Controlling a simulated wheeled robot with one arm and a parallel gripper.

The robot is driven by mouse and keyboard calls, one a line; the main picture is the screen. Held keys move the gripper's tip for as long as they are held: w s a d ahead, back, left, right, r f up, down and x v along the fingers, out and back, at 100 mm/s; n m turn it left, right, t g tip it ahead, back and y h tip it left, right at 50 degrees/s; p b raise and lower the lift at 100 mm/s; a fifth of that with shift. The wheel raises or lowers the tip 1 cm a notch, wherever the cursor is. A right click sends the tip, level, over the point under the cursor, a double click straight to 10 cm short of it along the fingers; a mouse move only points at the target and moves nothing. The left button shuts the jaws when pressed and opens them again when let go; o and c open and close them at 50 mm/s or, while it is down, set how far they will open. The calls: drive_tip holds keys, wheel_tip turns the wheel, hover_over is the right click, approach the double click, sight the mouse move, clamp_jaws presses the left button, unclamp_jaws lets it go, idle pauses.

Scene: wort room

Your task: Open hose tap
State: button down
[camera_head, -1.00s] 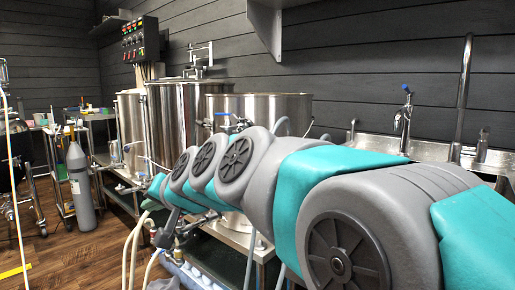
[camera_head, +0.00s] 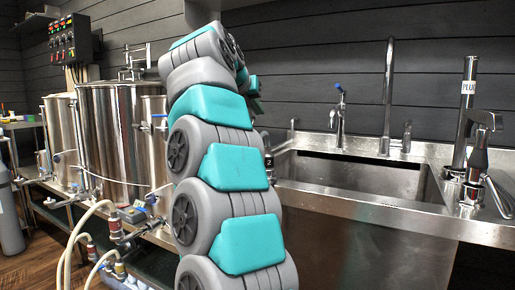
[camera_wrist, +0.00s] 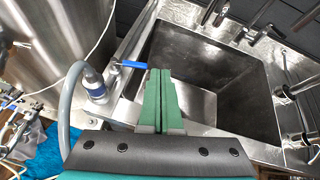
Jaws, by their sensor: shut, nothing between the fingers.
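The hose tap (camera_wrist: 95,84) shows in the wrist view, left of my gripper, beside the sink's corner. It has a pale metal body with a grey hose (camera_wrist: 70,105) curving from it. Its blue lever (camera_wrist: 130,64) points right, toward my fingers. My gripper (camera_wrist: 160,73) is shut and empty, its green fingers together. The fingertips are close to the lever's free end; I cannot tell whether they touch. In the head view my arm hides the gripper and most of the area around this tap.
The steel sink (camera_head: 360,208) lies right of my arm, with a blue-topped faucet (camera_head: 339,115) and a tall spout (camera_head: 387,95) behind it. Steel kettles (camera_head: 112,135) stand to the left. Pale hoses (camera_head: 75,235) and valves lie low in front of them.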

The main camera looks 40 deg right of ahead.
drive_tip(key=a+f+y, duration=0.3)
drive_tip(key=f, duration=0.2)
drive_tip(key=w+d+r+x, duration=0.1)
drive_tip(key=r+x, duration=0.1)
drive_tip(key=x, duration=1.1)
drive_tip(key=shift+w+d+f+m, duration=0.2)
drive_tip(key=shift+d+f+m, duration=0.05)
drive_tip(key=shift+m, duration=0.05)
drive_tip(key=shift+p, duration=0.35)
